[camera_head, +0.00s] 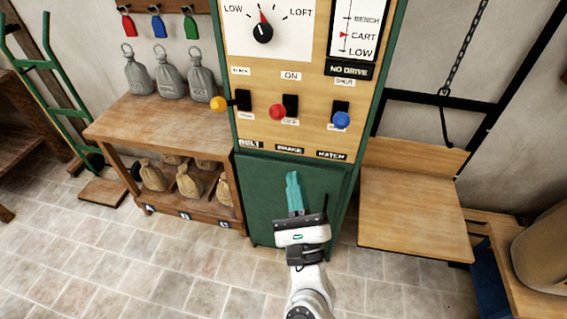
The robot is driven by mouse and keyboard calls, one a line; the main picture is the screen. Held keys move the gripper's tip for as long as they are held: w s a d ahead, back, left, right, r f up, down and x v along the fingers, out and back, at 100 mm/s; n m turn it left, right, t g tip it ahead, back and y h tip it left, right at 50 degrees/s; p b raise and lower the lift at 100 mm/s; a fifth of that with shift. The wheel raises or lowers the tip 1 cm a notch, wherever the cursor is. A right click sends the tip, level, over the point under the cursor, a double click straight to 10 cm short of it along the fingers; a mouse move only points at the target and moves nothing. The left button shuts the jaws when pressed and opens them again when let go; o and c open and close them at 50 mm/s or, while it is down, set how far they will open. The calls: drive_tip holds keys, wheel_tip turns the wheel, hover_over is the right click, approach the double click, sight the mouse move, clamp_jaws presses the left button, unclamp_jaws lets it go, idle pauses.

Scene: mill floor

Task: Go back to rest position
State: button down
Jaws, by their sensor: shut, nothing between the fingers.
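My gripper (293,178) is in the lower middle of the head view, its teal fingers together and pointing up the picture. It is shut with nothing between the fingers. It shows in front of the green lower door of the control cabinet (262,212), below the levers. I cannot tell how far it is from the door. My white arm reaches up from the bottom edge.
The cabinet has a yellow-knobbed lever (219,103), a red-knobbed lever (278,111) and a blue-knobbed lever (341,120). A workbench (150,122) with grey sacks stands left. A chain-hung wooden platform (412,215) is right. Tiled floor (120,270) is clear at lower left.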

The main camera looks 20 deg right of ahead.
drive_tip(key=s+a+f+n+g+y, duration=0.15)
drive_tip(key=f+n+g+y, duration=0.45)
drive_tip(key=n, duration=0.6)
drive_tip(key=s+a+f+n+g+y, duration=0.1)
drive_tip(key=s+f+n+g+y, duration=0.3)
drive_tip(key=f+n, duration=0.55)
drive_tip(key=s+d+f+n+g+h, duration=0.1)
drive_tip(key=s+d+f+n+g, duration=0.1)
drive_tip(key=s, duration=0.4)
drive_tip(key=s+d+f+n+g+h, duration=0.2)
drive_tip(key=s+d+n+g, duration=0.3)
drive_tip(key=s+d+g, duration=0.1)
drive_tip(key=s+d+f+n+g+h, duration=0.1)
drive_tip(key=s+d+f+n+g, duration=0.1)
drive_tip(key=s, duration=0.6)
drive_tip(key=shift+d+f+n+g, duration=0.25)
drive_tip(key=shift+d+n+g, duration=0.5)
drive_tip(key=shift+d+g, duration=0.4)
